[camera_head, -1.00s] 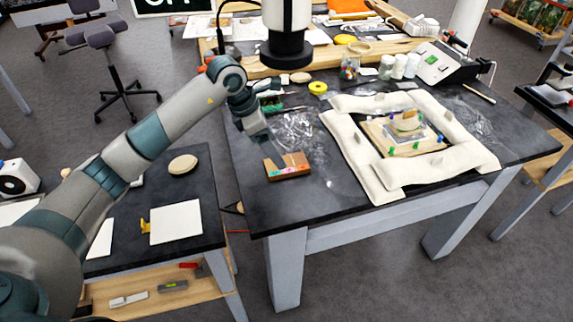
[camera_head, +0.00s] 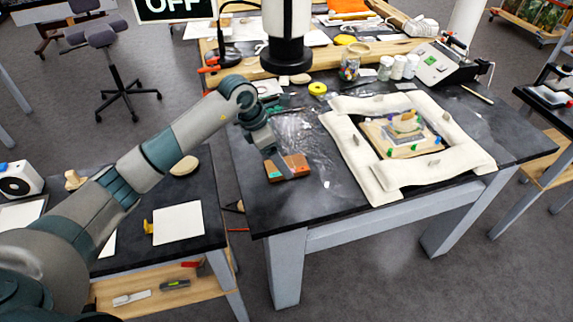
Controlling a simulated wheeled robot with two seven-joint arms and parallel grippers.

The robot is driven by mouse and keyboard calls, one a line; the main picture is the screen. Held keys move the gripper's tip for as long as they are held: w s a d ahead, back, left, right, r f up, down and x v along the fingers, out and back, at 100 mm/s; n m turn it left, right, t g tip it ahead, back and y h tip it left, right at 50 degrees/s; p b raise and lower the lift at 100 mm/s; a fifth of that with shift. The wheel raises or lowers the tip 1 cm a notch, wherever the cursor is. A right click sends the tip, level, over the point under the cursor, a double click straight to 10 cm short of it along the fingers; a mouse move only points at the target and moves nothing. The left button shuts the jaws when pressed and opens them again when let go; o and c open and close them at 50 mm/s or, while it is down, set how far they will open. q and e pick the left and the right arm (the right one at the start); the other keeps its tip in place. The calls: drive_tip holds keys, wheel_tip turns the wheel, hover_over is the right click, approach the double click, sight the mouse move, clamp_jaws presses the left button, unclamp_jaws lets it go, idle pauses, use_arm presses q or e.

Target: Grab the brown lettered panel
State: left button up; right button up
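The brown lettered panel (camera_head: 293,168) lies on the dark tabletop near the front left corner of the main table. It is a small brown block with small coloured marks on its front face. My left gripper (camera_head: 270,150) is at its back left edge, pointing down, and overlaps the panel in the picture. The fingertips are too small and partly hidden, so I cannot tell whether they touch the panel or how far apart they are. My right gripper is not in view.
A cream padded frame (camera_head: 360,171) surrounds a board with coloured pins (camera_head: 401,140) on the right of the table (camera_head: 308,207). Clear crumpled film (camera_head: 300,128) lies behind the panel. A white column with a black end (camera_head: 286,52) hangs over the back. Jars (camera_head: 385,68) stand farther right.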

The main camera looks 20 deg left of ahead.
sight(297, 163)
use_arm(q)
drive_tip(key=shift+p+x, duration=0.35)
drive_tip(key=shift+x, duration=0.5)
drive_tip(key=shift+d+f, duration=0.2)
drive_tip(key=shift+f, duration=0.2)
drive_tip(key=c, duration=1.2)
